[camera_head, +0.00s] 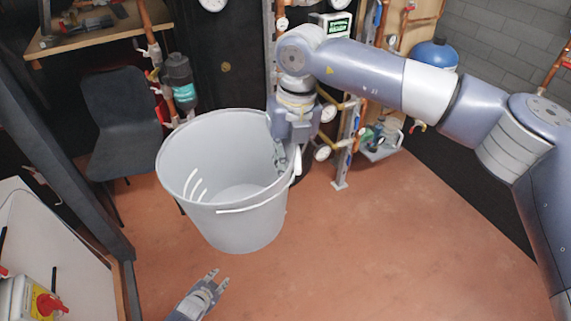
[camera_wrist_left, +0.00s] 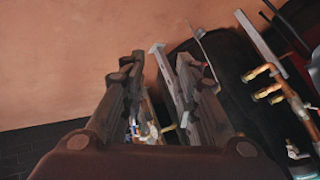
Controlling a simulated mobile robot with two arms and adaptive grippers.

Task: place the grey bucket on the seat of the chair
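The grey bucket (camera_head: 240,228) hangs upright at the middle left of the head view, seemingly above the floor. It is empty, with a light handle across its front. My right gripper (camera_head: 285,162) is at the bucket's right rim and looks shut on it; its fingertips are partly hidden. The dark chair (camera_head: 120,95) stands behind and left of the bucket. Its seat (camera_head: 122,150) is bare where it shows, and the bucket hides part of its right side. My left gripper (camera_head: 212,283) is low in the view, empty, its fingers apart; the left wrist view also shows its open fingers (camera_wrist_left: 158,75).
A wooden table (camera_head: 90,40) stands behind the chair. A dark post (camera_head: 70,190) and a white panel (camera_head: 60,255) are on the left. Pipes, gauges and a blue tank (camera_head: 435,54) line the back. The reddish floor (camera_head: 400,250) is clear at front right.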

